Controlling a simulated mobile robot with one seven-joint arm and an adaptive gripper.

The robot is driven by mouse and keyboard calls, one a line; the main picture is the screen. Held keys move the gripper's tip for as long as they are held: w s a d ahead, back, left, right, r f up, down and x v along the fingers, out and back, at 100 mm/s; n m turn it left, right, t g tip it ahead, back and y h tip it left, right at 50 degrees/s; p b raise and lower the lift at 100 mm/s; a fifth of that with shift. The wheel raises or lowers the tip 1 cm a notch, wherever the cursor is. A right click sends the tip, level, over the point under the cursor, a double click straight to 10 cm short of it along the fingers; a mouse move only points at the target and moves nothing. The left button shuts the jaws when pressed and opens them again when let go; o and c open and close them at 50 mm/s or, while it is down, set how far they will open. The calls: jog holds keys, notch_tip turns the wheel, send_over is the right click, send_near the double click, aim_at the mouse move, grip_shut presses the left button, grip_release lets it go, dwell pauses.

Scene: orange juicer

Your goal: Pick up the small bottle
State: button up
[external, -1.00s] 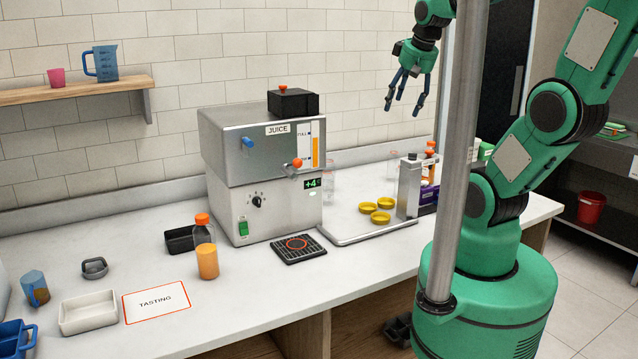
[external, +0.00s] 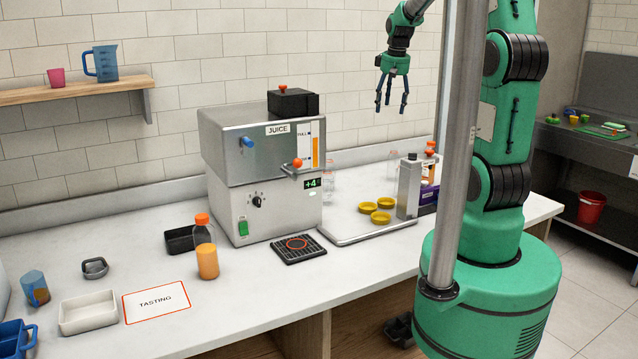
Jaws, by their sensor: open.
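A small bottle with an orange cap and orange juice in its lower part (external: 207,262) stands upright on the white counter, left of the juicer. Another orange-capped bottle (external: 430,158) stands at the right end of the counter, partly hidden behind a grey dispenser; I cannot tell which of the two is meant. My gripper (external: 391,108) is open and empty, fingers pointing down. It hangs in the air in front of the tiled wall, well above the counter and right of the juicer.
The grey juicer (external: 262,150) stands mid-counter, with a black grate (external: 299,249) before it. A tray (external: 372,232) holds yellow lids (external: 381,217) and the dispenser (external: 409,187). A vertical pole (external: 459,150) stands before my arm. White (external: 88,313) and black (external: 180,240) containers sit near the left bottle.

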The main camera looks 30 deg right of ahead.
jog(key=w+d+f+p, duration=0.1)
jog(key=w+d+f, duration=0.2)
jog(key=d+f, duration=0.3)
jog(key=w+d+f+g+p, duration=0.1)
jog(key=w+d+f, duration=0.3)
jog(key=f, duration=0.5)
jog(key=w+d+f+g+p, duration=0.1)
jog(key=w+d+f, duration=0.3)
jog(key=d+f, duration=0.4)
jog(key=shift+d+f+y, duration=0.1)
jog(key=shift+d+y, duration=0.15)
jog(key=shift+y, duration=0.05)
jog(key=shift+f, duration=0.15)
jog(key=shift+f, duration=4.2)
jog(key=shift+w+f, duration=0.1)
jog(key=shift+f, duration=2.5)
jog(key=shift+c, duration=0.2)
